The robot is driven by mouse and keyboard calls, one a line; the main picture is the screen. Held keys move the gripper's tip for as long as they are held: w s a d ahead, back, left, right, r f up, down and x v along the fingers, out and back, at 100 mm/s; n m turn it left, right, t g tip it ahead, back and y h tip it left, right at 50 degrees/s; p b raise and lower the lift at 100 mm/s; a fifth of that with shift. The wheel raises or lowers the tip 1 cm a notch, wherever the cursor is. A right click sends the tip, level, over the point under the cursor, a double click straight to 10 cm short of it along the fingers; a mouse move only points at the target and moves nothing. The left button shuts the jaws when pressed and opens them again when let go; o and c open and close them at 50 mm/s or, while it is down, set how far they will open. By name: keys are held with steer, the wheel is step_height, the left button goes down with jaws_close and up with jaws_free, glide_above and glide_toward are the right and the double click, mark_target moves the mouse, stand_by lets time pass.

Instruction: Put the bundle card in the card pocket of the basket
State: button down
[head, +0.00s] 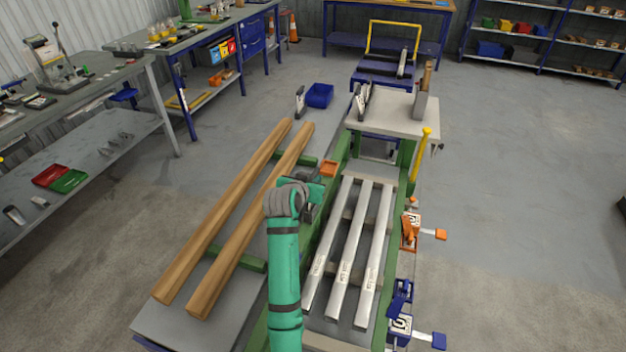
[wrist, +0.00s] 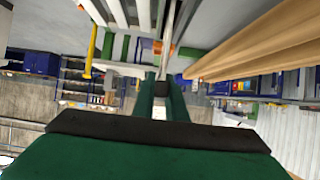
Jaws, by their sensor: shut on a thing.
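My gripper (head: 316,190) is over the green rail of the runout table, between the wooden beams and the pale metal bars. In the wrist view my gripper (wrist: 162,84) is shut on a thin strip, which I take for the bundle card (wrist: 166,62), seen almost edge-on. The card cannot be made out in the head view. A small orange box (head: 328,169), perhaps the basket, sits just beyond my gripper at the rail. It also shows as an orange patch in the wrist view (wrist: 157,47). Its card pocket cannot be made out.
Two wooden beams (head: 236,214) lie left of my arm, and several metal bars (head: 346,255) lie right. Orange (head: 410,232) and blue (head: 400,300) clamps line the right edge. A blue bin (head: 320,95) stands beyond the beams. The floor at right is clear.

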steer(key=shift+f, duration=0.35)
steer(key=c, duration=1.8)
jaws_free()
steer(key=shift+o, duration=0.2)
